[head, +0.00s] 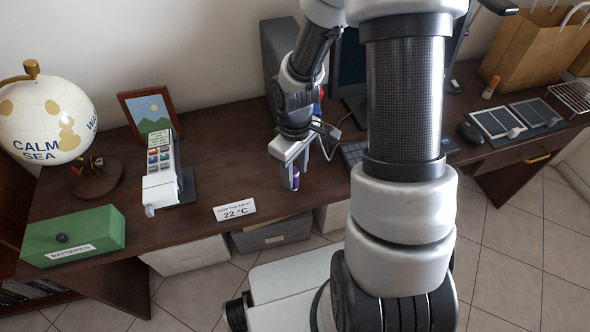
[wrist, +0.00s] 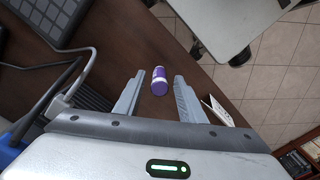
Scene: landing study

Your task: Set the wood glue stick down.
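A purple and white stick (head: 295,181), which I take for the wood glue stick, is on the dark desk near its front edge, just below my gripper (head: 288,160). In the head view it looks upright; its label is too small to read. In the wrist view the stick (wrist: 159,81) shows between the two fingertips of my gripper (wrist: 158,84), with a gap on each side. My gripper is open and holds nothing. The fingers hide part of the stick in the head view.
A temperature sign (head: 234,210), a card terminal (head: 161,178) and a green battery box (head: 73,236) stand left of my gripper. A keyboard (head: 352,152) lies to its right. A small orange-capped stick (head: 491,87) stands at the back right. Desk between sign and gripper is clear.

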